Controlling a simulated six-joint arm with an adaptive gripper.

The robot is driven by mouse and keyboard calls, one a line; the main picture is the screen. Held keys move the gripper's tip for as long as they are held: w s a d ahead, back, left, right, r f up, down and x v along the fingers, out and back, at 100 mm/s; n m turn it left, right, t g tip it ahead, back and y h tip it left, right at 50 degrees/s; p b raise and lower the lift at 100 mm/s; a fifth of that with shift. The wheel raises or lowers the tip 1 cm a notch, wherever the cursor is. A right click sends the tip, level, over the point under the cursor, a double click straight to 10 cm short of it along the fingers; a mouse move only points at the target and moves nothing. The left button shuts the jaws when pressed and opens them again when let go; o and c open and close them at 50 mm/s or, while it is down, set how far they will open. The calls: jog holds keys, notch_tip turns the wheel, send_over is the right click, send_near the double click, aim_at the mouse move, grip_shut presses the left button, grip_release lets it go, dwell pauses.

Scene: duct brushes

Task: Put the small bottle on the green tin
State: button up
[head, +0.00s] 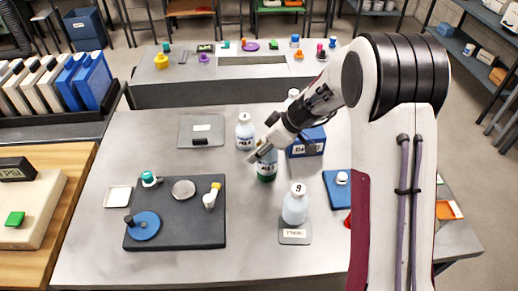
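My gripper (260,153) is over the middle of the grey table, pointing down and left. Directly below it stands a pale, labelled bottle-like shape (267,163) with a dark green lower part (266,178). I cannot tell whether this is one bottle or a bottle on a green tin. The fingers overlap its top, and I cannot see whether they grip it. A white labelled bottle (244,133) stands just left of the gripper. A larger bottle marked 9 (295,207) stands in front on a grey plate. A small yellow-capped bottle (210,199) is on the dark mat.
The dark mat (170,217) also holds a blue disc (143,226), a pale round dish (183,190) and a teal-topped item (149,179). A blue labelled box (307,146) is close right of the gripper. A blue pad (335,190) lies farther right. A grey plate (187,131) lies back left.

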dwell(0.3)
jog(key=o, duration=1.4)
jog(key=shift+f, duration=0.1)
jog(key=shift+c, duration=0.2)
jog(key=shift+v, duration=0.85)
jog(key=v, duration=1)
jog(key=shift+r, duration=0.25)
jog(key=shift+s, duration=0.2)
